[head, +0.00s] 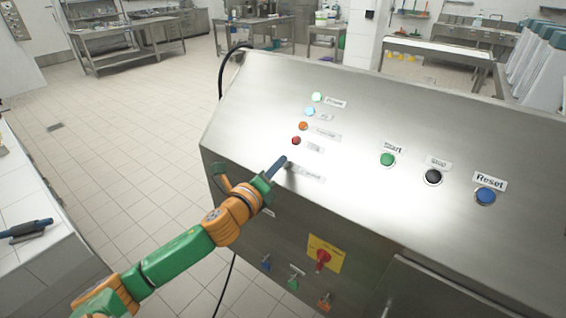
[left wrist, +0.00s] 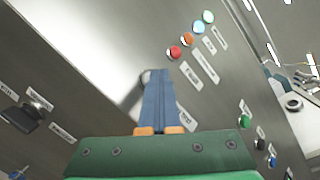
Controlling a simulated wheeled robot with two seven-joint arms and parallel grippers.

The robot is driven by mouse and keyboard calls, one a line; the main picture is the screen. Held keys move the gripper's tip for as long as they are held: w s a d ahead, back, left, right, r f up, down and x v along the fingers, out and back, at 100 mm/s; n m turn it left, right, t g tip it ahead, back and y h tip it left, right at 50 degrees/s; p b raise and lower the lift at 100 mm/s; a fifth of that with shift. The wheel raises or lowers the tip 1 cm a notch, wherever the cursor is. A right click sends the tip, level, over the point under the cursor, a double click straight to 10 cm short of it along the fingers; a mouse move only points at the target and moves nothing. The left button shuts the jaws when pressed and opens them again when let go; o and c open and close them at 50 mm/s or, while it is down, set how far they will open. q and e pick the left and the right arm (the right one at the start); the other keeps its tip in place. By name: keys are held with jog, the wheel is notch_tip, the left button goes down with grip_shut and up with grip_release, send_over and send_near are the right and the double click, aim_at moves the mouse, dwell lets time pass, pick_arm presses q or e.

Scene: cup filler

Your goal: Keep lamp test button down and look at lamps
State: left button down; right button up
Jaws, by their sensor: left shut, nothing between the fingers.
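My left gripper (head: 281,161) is shut and empty, its fingertips at the lower end of the lamp column on the steel panel. In the left wrist view its blue fingers (left wrist: 155,75) reach a small pale button (left wrist: 146,77), mostly hidden behind the tips; touching or pressed in, I cannot tell. Above it sit a red lamp (head: 296,141), an orange lamp (head: 303,126), a light blue lamp (head: 309,111) and a pale green lamp (head: 317,97). The green and blue lamps look bright. In the left wrist view, the red lamp (left wrist: 174,53) and orange lamp (left wrist: 187,39) look brightly coloured. My right gripper is not in view.
Right on the panel are a green Start button (head: 387,160), a black Stop button (head: 432,177) and a blue Reset button (head: 485,196). Open tiled floor lies left.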

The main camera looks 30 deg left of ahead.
pick_arm(q)
jog(key=shift+w+f, duration=0.1)
jog(key=shift+f, duration=0.15)
jog(key=shift+r, duration=0.1)
dwell(0.5)
jog(key=shift+s+r+p, duration=0.4)
jog(key=shift+r+p, duration=0.15)
jog(key=shift+p, duration=0.15)
jog(key=s+r+p, duration=0.1)
jog(key=r+p, duration=0.1)
jog(key=s+r+p, duration=0.1)
jog(key=s+p, duration=0.1)
jog(key=shift+s+a+r, duration=0.15)
jog(key=shift+s+r, duration=0.1)
jog(key=shift+r, duration=0.15)
